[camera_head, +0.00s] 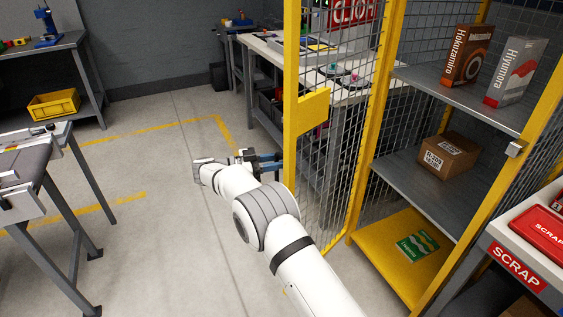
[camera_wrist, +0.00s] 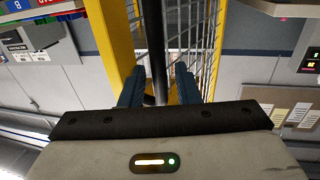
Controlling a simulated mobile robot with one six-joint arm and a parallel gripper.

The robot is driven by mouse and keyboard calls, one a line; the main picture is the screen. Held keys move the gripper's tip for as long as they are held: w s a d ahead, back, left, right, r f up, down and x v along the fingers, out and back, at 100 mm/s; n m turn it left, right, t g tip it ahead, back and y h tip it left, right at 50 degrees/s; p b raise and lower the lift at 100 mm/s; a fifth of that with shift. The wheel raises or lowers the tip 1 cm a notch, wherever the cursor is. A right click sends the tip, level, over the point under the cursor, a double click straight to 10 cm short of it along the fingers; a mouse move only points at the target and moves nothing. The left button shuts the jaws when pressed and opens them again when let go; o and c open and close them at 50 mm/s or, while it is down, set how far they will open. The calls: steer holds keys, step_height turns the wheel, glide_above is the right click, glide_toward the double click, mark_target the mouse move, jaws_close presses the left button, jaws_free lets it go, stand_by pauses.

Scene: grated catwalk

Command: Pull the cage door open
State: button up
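The cage door (camera_head: 291,70) is a yellow frame with wire mesh. It stands swung out from the cage front, and the shelves behind are exposed. A yellow plate (camera_head: 306,112) sits on its free edge. My gripper (camera_head: 275,160) is at that free edge, below the plate, fingers pointing right. In the wrist view my gripper (camera_wrist: 158,72) has its two blue fingers apart, with a dark upright bar (camera_wrist: 156,45), seemingly the door handle, between them. A gap shows right of the bar, so the fingers do not look closed on it. My arm and wrist hide part of the contact area.
The cage shelves (camera_head: 460,95) hold boxes; a green packet (camera_head: 418,246) lies on the yellow bottom. A scrap bench (camera_head: 518,250) stands at the right. A workbench is behind the door, and another table (camera_head: 30,165) is at the left. The floor (camera_head: 165,190) between is clear.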

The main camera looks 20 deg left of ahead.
steer(key=v, duration=0.7)
steer(key=shift+a, duration=0.15)
steer(key=shift+s, duration=0.1)
steer(key=shift+c, duration=0.3)
